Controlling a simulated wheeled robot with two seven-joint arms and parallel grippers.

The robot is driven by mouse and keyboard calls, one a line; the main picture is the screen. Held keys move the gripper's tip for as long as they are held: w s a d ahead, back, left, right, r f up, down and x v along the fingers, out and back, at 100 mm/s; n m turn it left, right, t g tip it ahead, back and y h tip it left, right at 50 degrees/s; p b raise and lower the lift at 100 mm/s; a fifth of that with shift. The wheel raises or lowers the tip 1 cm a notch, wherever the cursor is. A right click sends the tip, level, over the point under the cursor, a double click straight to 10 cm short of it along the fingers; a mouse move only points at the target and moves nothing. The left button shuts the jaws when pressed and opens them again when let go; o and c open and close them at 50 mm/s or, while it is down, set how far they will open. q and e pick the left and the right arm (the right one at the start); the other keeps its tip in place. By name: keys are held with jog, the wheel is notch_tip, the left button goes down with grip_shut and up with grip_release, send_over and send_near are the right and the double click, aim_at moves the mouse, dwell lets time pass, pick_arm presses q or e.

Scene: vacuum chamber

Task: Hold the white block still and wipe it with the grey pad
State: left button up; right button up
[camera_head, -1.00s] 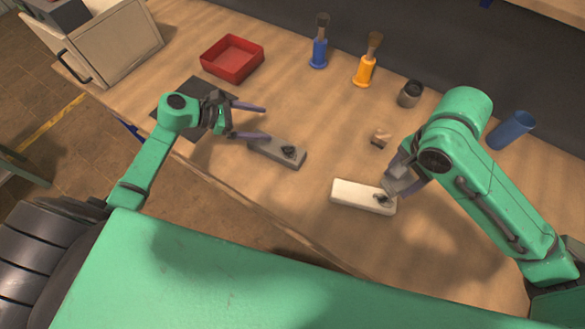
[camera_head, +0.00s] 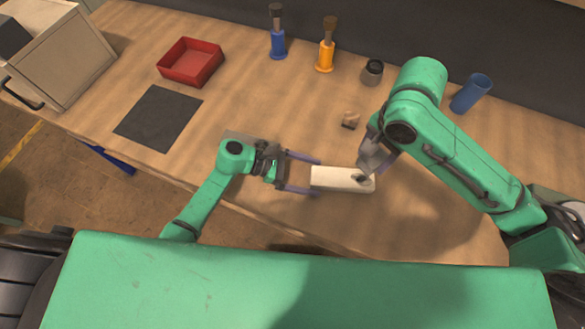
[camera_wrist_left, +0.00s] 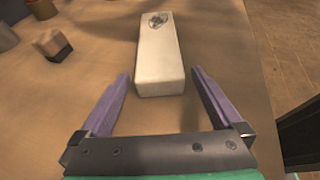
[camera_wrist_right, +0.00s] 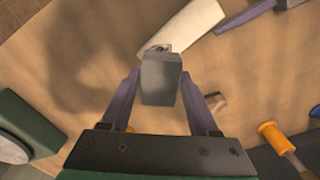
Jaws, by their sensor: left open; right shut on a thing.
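The white block (camera_head: 328,177) lies flat on the table with a dark smudge near its right end. The smudge also shows at the far end of the block (camera_wrist_left: 158,60) in the left wrist view. My left gripper (camera_head: 318,177) is open, its fingers on either side of the block's left end, with gaps showing. My right gripper (camera_wrist_right: 160,85) is shut on the grey pad (camera_wrist_right: 161,82), above the smudged end; I cannot tell whether the pad touches the block. In the head view the pad (camera_head: 373,155) is partly hidden by the gripper.
A small brown-and-dark cube (camera_head: 350,119) lies behind the block. A dark mat (camera_head: 158,118), red tray (camera_head: 190,62), blue brush (camera_head: 278,40), orange brush (camera_head: 326,52), dark cup (camera_head: 372,72) and blue cup (camera_head: 470,93) stand farther off. The table's front edge is close.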

pick_arm(q)
jog(key=shift+d+f, duration=0.1)
jog(key=shift+d, duration=0.15)
grip_shut()
dwell(0.6)
